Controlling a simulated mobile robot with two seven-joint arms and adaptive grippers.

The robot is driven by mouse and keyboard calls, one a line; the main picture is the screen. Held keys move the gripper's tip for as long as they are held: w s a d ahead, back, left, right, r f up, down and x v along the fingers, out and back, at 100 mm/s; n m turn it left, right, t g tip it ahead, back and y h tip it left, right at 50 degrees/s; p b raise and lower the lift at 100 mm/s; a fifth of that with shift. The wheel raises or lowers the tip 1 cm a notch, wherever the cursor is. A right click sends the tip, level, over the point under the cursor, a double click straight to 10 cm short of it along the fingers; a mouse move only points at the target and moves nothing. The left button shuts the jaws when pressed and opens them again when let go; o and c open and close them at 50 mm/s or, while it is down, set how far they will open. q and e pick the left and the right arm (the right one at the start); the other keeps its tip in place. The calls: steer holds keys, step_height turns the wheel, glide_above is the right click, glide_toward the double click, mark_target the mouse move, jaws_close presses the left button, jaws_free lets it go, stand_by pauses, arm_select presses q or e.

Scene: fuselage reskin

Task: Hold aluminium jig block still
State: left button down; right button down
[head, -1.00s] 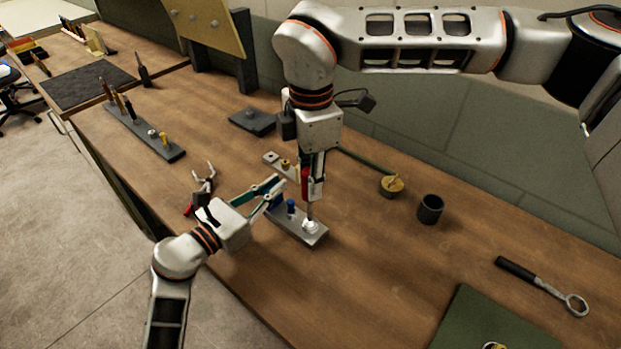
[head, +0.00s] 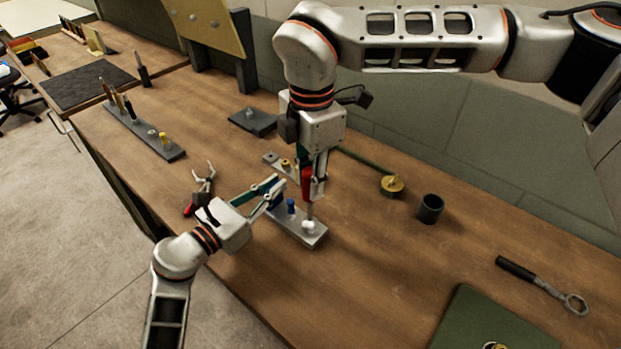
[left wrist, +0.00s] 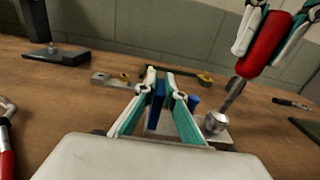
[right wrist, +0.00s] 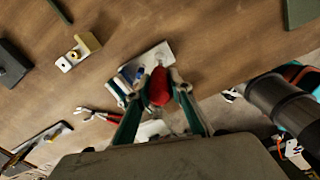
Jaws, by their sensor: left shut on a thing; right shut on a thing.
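The aluminium jig block (head: 312,239) is a light grey bar lying flat on the wooden bench, with blue pieces standing on it and a round silver fitting (head: 309,227) near its front end. My left gripper (head: 276,191) is shut on a blue upright piece of the block, also visible in the left wrist view (left wrist: 158,95). My right gripper (head: 315,183) is shut on a red-handled tool (head: 307,186) above the block. The tool's metal shank points down to the silver fitting; its tip appears to meet it. The fingers partly hide the block's far end.
Red-handled pliers (head: 203,182) lie left of the block. A small plate with a brass fitting (head: 285,163) lies behind it. A brass knob (head: 391,185), dark cup (head: 430,208) and ring spanner (head: 545,286) are to the right.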

steer(key=shift+r, duration=0.9)
steer(key=n, duration=2.4)
steer(key=shift+a, duration=0.1)
